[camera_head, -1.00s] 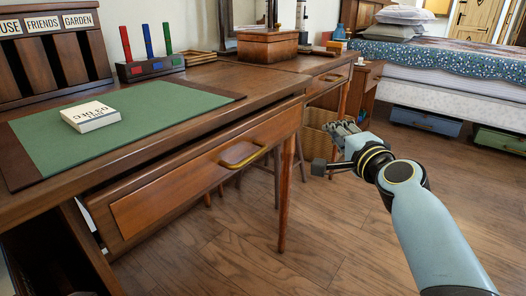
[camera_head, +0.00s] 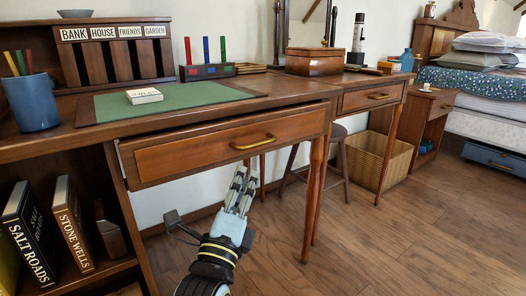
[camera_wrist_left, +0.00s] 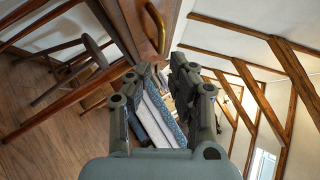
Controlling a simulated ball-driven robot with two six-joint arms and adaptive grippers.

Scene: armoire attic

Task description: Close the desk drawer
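The desk drawer (camera_head: 205,150) is wooden with a brass handle (camera_head: 254,142). It stands a little out from under the desk top (camera_head: 70,138), with a narrow gap above its front. My left gripper (camera_head: 244,172) is in front of the desk, below the handle in the picture and apart from it as far as I can tell. Its fingers are apart with nothing between them. In the left wrist view the open fingers (camera_wrist_left: 160,72) show, with the handle (camera_wrist_left: 155,28) just above them and the drawer front (camera_wrist_left: 138,22) beside it. My right gripper is not in view.
A green mat (camera_head: 190,98) with a white box (camera_head: 144,96) lies on the desk. A blue cup (camera_head: 32,102) stands at left. A stool (camera_head: 335,155) and basket (camera_head: 376,160) stand at right. The floor right of the gripper is clear.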

